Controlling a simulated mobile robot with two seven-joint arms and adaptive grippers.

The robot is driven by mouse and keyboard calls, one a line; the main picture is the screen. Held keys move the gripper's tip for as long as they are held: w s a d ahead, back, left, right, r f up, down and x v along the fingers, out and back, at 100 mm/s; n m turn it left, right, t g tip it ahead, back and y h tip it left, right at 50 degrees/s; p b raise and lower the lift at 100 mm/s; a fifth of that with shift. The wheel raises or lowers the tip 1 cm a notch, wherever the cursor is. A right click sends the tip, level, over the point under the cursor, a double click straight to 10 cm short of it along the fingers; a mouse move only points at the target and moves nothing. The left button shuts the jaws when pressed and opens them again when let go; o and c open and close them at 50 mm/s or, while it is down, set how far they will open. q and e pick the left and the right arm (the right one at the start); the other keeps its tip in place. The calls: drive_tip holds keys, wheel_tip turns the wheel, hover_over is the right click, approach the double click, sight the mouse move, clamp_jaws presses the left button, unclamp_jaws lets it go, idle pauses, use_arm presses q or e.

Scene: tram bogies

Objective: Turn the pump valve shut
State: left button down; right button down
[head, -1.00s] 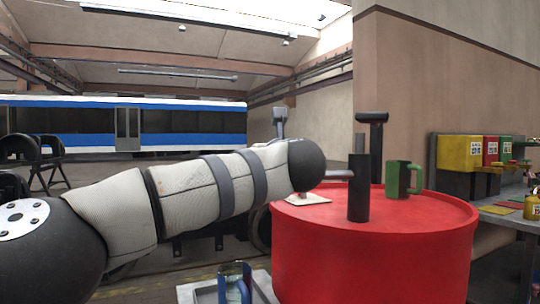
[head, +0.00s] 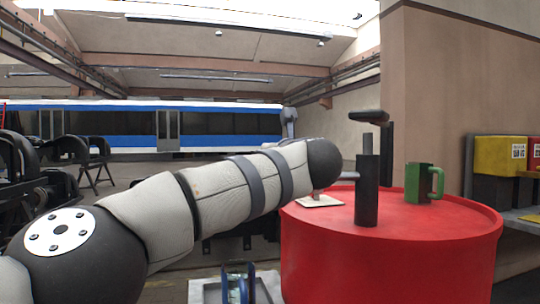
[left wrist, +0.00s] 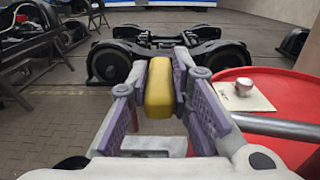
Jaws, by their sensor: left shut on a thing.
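The pump's dark upright body (head: 367,190) stands at the red drum (head: 385,262), with a grey pipe reaching left from it; that pipe also shows at the right of the left wrist view (left wrist: 285,126). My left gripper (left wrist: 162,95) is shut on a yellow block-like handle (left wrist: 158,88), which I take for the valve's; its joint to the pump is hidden. In the head view my left arm comes from the left to the drum's left edge, and its dark wrist hides the gripper and handle. My right gripper is not in view.
A green mug (head: 419,183) stands on the drum. A small metal cup (left wrist: 243,87) stands on a pale card (left wrist: 246,98) there. Yellow bins (head: 499,155) are at the right. Bogies (left wrist: 165,52) stand on the floor beyond.

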use_arm(q)
drive_tip(key=shift+r, duration=0.2)
drive_tip(key=c, duration=1.5)
unclamp_jaws()
drive_tip(key=shift+o, duration=0.3)
drive_tip(key=shift+f, duration=0.1)
drive_tip(key=v, duration=1.2)
